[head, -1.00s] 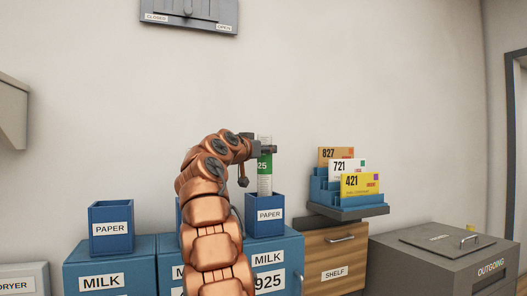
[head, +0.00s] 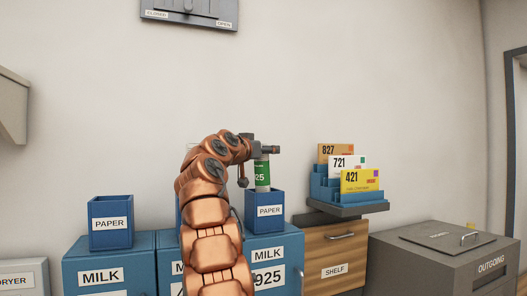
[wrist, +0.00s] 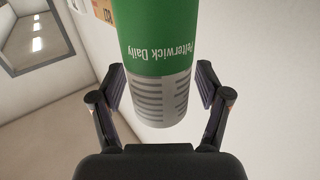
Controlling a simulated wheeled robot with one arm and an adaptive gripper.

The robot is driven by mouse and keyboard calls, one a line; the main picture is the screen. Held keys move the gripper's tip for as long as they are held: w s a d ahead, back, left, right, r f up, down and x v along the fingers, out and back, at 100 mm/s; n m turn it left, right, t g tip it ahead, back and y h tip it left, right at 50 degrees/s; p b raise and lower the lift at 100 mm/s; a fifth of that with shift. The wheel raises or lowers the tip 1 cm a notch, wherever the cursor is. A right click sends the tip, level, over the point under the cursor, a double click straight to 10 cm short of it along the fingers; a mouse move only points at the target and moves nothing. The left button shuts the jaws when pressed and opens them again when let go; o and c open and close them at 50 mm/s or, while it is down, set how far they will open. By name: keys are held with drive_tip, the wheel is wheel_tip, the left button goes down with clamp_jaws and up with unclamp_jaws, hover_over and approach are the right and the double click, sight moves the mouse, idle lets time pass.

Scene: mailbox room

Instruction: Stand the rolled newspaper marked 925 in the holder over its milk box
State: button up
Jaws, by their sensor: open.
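The rolled newspaper (head: 262,174), with a green band and "25" showing, stands upright in the blue PAPER holder (head: 270,212) on the milk box marked 925 (head: 282,277). Its lower end is hidden inside the holder. My gripper (head: 267,150) is at the top end of the roll. In the wrist view the roll (wrist: 158,50), with a green "Pelterwick Daily" band and a grey printed end, lies between my fingers (wrist: 162,100). The fingers are open, with a gap on both sides of the roll.
Another PAPER holder (head: 111,223) stands on a milk box (head: 105,268) at the left. A rack (head: 345,207) with envelopes 827, 721 and 421 is on the right, above the shelf cabinet (head: 334,255). The outgoing box (head: 440,262) is farther right. My arm hides the middle boxes.

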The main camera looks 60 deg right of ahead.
drive_tip(key=shift+a, duration=0.1)
drive_tip(key=a, duration=0.3)
drive_tip(key=shift+s, duration=0.15)
drive_tip(key=a, duration=0.8)
drive_tip(key=shift+s+a, duration=0.25)
drive_tip(key=shift+a, duration=0.15)
idle(0.7)
drive_tip(key=shift+f, duration=0.1)
